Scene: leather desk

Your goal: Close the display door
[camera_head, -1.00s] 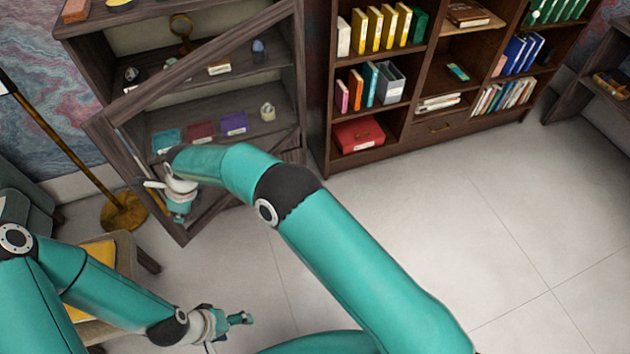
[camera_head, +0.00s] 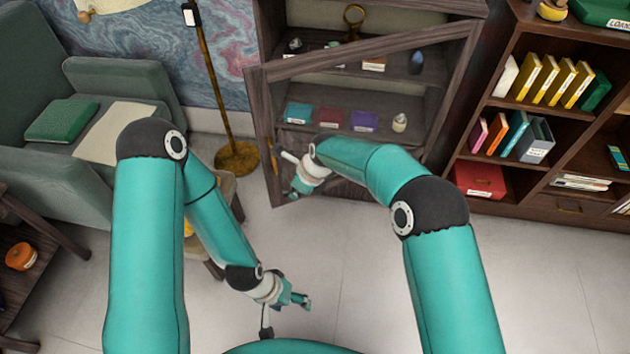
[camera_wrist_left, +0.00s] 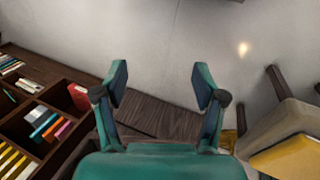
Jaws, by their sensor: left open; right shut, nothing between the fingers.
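The display cabinet (camera_head: 380,20) stands at the back, with dark wood sides and several items on its shelves. Its wood-framed door (camera_head: 375,52) stands ajar, its free edge at the left out in front of the cabinet. My right gripper (camera_head: 298,186) is shut and empty at the lower left part of the door; I cannot tell if it touches the frame. My left gripper (camera_head: 303,300) is open and empty, low and nearer to me, apart from the door. Its spread fingers also show in the left wrist view (camera_wrist_left: 160,84), with dark wood beyond them.
A bookcase (camera_head: 530,30) stands right of the cabinet. A brass floor lamp (camera_head: 237,157) stands to its left, near a green armchair (camera_head: 90,215). A chair with a yellow seat (camera_wrist_left: 285,157) is close to my left arm. The floor (camera_head: 560,290) at the right is clear.

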